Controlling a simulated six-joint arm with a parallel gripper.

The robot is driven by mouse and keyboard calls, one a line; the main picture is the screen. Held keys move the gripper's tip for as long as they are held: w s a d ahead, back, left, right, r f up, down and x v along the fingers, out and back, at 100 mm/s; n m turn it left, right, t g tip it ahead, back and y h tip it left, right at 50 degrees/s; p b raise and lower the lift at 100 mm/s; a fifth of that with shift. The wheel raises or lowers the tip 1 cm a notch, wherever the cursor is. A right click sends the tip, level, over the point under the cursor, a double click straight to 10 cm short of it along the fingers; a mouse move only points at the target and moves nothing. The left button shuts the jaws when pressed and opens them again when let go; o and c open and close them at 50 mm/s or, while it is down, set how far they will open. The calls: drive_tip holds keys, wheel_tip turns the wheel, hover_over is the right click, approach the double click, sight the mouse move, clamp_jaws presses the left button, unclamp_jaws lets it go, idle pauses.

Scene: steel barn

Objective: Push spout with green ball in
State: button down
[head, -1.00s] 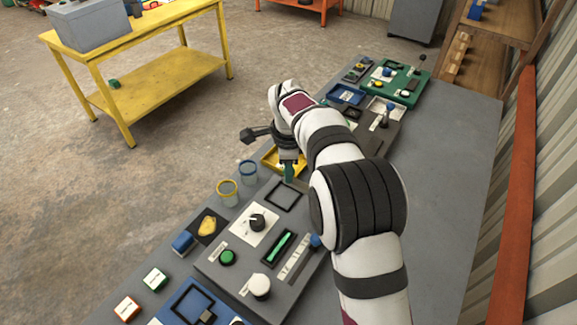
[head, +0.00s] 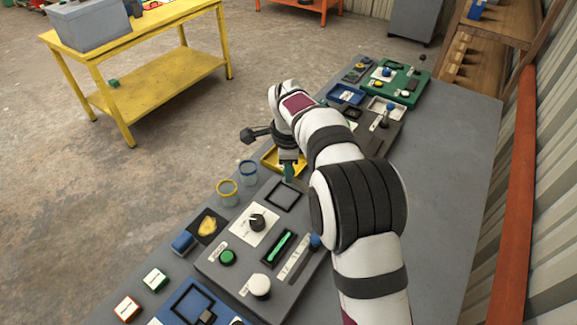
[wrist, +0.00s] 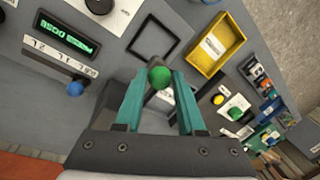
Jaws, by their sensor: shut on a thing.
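My gripper (wrist: 159,84) has its two teal fingers closed in on the green ball (wrist: 160,75), which sits at the fingertips in the wrist view. The spout that bears the ball is mostly hidden behind the fingers, so I cannot tell how far out it stands. In the head view my gripper (head: 288,171) points down beside the yellow tray, and the ball cannot be made out there.
A black square frame (wrist: 153,36) and a yellow tray (wrist: 215,43) lie close by. A grey panel holds a green-lit display (wrist: 65,36), a blue slider knob (wrist: 75,88) and a black dial (head: 257,221). Two cups (head: 228,192) stand at the table's left edge.

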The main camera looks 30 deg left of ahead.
idle(0.4)
drive_tip(key=d, duration=0.3)
drive_tip(key=shift+d, duration=0.2)
drive_tip(key=c, duration=0.5)
unclamp_jaws()
drive_tip(key=shift+r, duration=0.1)
wheel_tip(320, 180, up, 15)
drive_tip(key=s+d, duration=0.1)
drive_tip(key=s, duration=0.1)
drive_tip(key=shift+s+d+r, duration=0.2)
drive_tip(key=shift+s+d, duration=0.1)
drive_tip(key=shift+d, duration=0.05)
